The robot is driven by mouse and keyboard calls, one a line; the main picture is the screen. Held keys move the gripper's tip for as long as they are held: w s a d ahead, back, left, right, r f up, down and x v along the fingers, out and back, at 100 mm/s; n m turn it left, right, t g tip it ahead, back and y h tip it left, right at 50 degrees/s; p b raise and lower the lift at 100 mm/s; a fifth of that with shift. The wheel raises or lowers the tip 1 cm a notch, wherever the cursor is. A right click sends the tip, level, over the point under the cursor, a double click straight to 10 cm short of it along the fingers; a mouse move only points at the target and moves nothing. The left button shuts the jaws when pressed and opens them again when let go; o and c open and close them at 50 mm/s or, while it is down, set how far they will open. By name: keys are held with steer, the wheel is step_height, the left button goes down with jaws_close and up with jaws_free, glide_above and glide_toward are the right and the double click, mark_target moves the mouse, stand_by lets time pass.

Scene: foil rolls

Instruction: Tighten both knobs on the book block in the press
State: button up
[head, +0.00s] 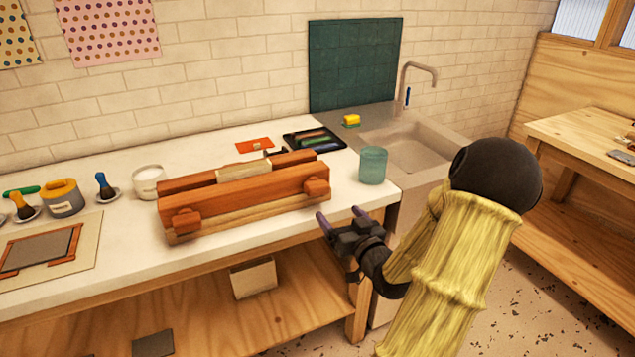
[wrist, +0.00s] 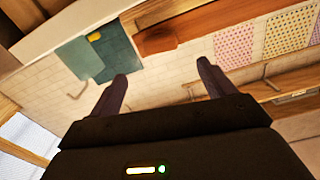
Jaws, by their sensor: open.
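The wooden press (head: 240,198) lies on the white worktop, its long reddish-brown beams clamped around a pale book block (head: 243,171). One knob (head: 186,221) is on the front beam's left end and the other knob (head: 317,187) is on its right end. How tight they are cannot be told. My gripper (head: 341,214) is open and empty, in front of the worktop edge and to the lower right of the right knob, apart from it. In the wrist view a reddish-brown knob (wrist: 157,40) shows beyond and between the spread fingertips (wrist: 164,70), with a press beam (wrist: 205,18) beside it.
A teal cup (head: 373,165) stands right of the press, near my gripper. A dark tray (head: 314,138) with tools lies behind. A white bowl (head: 148,182), a yellow-topped pot (head: 63,198) and brushes stand left. The sink (head: 415,147) is at the right. Air before the worktop is free.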

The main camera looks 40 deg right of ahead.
mark_target(320, 192)
steer(key=x, duration=1.3)
steer(key=shift+w+f+p, duration=0.15)
steer(key=shift+p, duration=0.25)
steer(key=c, duration=1)
